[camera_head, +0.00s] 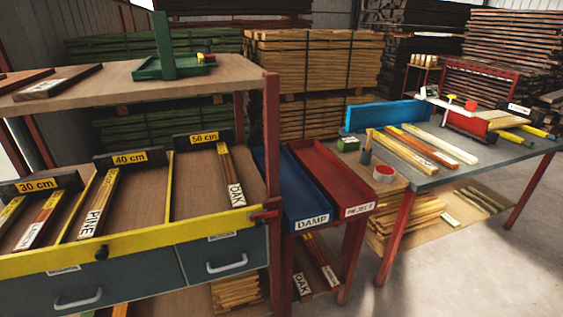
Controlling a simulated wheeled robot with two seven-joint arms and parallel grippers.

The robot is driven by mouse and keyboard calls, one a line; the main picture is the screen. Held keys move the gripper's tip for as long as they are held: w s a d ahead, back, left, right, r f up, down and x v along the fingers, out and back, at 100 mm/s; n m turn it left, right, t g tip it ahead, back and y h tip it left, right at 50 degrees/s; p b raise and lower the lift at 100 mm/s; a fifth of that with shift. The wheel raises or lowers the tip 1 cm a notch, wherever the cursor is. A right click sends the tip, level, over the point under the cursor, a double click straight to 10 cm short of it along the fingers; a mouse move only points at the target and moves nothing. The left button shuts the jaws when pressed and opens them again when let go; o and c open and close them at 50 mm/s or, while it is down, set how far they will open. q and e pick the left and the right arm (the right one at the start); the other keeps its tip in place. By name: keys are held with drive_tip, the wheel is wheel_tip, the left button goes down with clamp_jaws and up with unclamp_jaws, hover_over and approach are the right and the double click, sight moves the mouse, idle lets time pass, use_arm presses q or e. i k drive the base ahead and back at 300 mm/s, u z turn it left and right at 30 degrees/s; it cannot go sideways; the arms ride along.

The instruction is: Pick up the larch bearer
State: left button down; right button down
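I cannot read the word larch on any piece, so I cannot tell which is the larch bearer. Wooden bearers lie in the sloping rack: one marked OAK (230,177) in the 50 cm slot, one marked PINE (98,203) in the 40 cm slot, and a reddish one (41,219) with an unclear label in the 30 cm slot. On the right-hand table, yellow, reddish and pale bearers lie side by side, the reddish one (428,146) in the middle. Neither of my grippers is in view.
A blue DAMP tray (312,216) and a red REJECT tray (357,200) stand between the rack and the grey table (475,163). A yellow rail (145,236) edges the rack's front. A green stand (166,62) is on the upper shelf (110,88). Floor is clear at lower right.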

sight(333, 284)
drive_tip(key=z, duration=0.5)
drive_tip(key=k, duration=0.6)
drive_tip(key=z, duration=1.35)
drive_tip(key=i, duration=1.15)
drive_tip(key=z, duration=0.3)
drive_tip(key=i, duration=0.95)
drive_tip(key=u, duration=0.3)
